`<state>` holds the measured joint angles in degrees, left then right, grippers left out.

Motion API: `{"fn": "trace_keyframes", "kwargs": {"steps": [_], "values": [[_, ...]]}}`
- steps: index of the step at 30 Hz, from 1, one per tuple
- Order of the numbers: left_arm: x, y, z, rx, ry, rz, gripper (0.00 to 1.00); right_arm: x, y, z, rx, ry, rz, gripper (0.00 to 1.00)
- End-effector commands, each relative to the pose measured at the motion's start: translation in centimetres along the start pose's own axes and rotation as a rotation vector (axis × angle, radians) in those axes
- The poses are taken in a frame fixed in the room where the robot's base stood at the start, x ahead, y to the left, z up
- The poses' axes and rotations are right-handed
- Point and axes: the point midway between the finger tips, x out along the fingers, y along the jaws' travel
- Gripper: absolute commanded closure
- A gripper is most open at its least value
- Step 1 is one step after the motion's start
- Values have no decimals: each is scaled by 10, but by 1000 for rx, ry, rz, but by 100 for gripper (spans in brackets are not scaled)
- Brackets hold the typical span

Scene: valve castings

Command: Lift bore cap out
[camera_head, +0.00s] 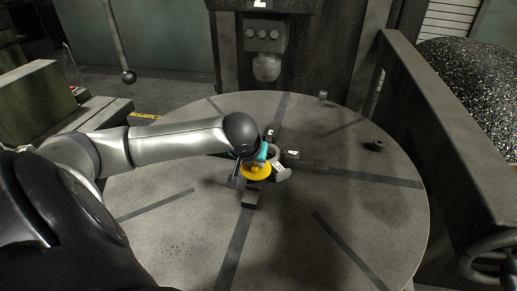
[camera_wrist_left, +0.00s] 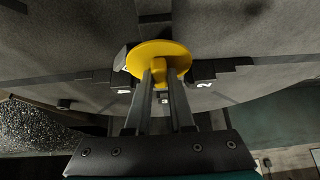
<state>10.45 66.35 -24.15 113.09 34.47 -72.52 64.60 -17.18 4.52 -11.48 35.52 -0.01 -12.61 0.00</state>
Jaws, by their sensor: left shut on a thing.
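The yellow bore cap (camera_head: 257,173) is a round disc with a knob, near the middle of the round table. My left gripper (camera_head: 254,162) is shut on the knob. In the left wrist view the cap (camera_wrist_left: 160,50) shows in front of the two fingers (camera_wrist_left: 161,88), with the knob between them. A grey casting (camera_head: 283,174) shows beside and behind the cap, partly hidden by cap and gripper. I cannot tell whether the cap still touches it. My right gripper is not in view.
Dark clamp jaws with number labels (camera_head: 292,155) surround the casting on the grey slotted round table (camera_head: 370,220). A small dark nut-like part (camera_head: 375,145) and a short peg (camera_head: 323,96) stand on the table. A machine column (camera_head: 290,60) rises behind; a rail (camera_head: 440,120) is at right.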

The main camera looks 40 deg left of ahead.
Motion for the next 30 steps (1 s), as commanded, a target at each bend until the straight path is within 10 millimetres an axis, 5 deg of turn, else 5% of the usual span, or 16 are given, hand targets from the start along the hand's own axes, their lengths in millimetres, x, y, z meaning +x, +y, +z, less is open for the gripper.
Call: {"fn": "trace_keyframes", "kwargs": {"steps": [15, 30], "values": [[-32, 0, 49, 2, -1, -1, 100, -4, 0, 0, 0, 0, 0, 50], [-36, 0, 55, -1, 1, 0, 100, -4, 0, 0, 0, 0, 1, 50]]}}
